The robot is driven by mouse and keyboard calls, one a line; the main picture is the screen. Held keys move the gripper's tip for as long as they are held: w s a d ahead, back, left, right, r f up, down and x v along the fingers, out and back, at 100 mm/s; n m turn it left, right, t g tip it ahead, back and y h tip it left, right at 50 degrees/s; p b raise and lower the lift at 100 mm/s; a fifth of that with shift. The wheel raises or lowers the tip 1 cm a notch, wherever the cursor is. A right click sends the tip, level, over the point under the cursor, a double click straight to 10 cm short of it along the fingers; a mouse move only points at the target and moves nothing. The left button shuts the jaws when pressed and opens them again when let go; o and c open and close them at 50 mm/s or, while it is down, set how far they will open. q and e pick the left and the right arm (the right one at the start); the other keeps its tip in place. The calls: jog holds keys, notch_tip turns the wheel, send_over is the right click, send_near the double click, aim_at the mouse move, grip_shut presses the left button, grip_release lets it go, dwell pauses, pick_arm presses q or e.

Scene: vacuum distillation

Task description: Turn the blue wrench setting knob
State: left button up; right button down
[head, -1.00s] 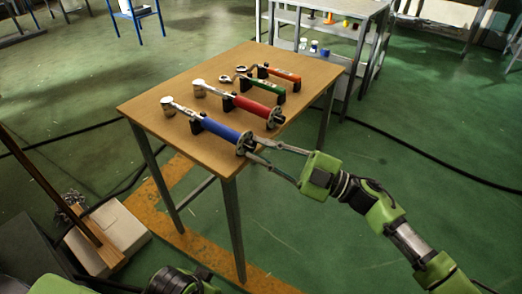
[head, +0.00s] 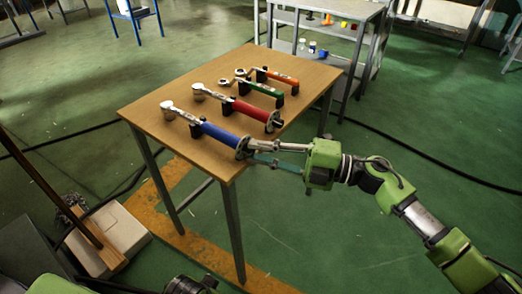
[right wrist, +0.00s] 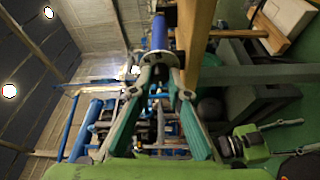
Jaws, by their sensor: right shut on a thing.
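The blue wrench (head: 219,134) lies in black holders along the near edge of the wooden table, its silver head to the left. Its setting knob (head: 243,147) is at the handle's right end, by the table edge. My right gripper (head: 252,149) comes from the right with its fingers shut on the knob. In the right wrist view, the blue handle (right wrist: 159,31) points away and the two fingers (right wrist: 163,76) close around the knob at its near end, partly hiding it.
On the table (head: 150,112), a red wrench (head: 249,109), a green wrench (head: 262,88) and an orange wrench (head: 283,78) lie behind the blue one. A grey shelf cart (head: 345,55) stands beyond. A white box (head: 118,235) is on the floor at left.

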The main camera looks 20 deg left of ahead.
dwell(0.4)
jog(key=c, duration=1.9)
grip_release()
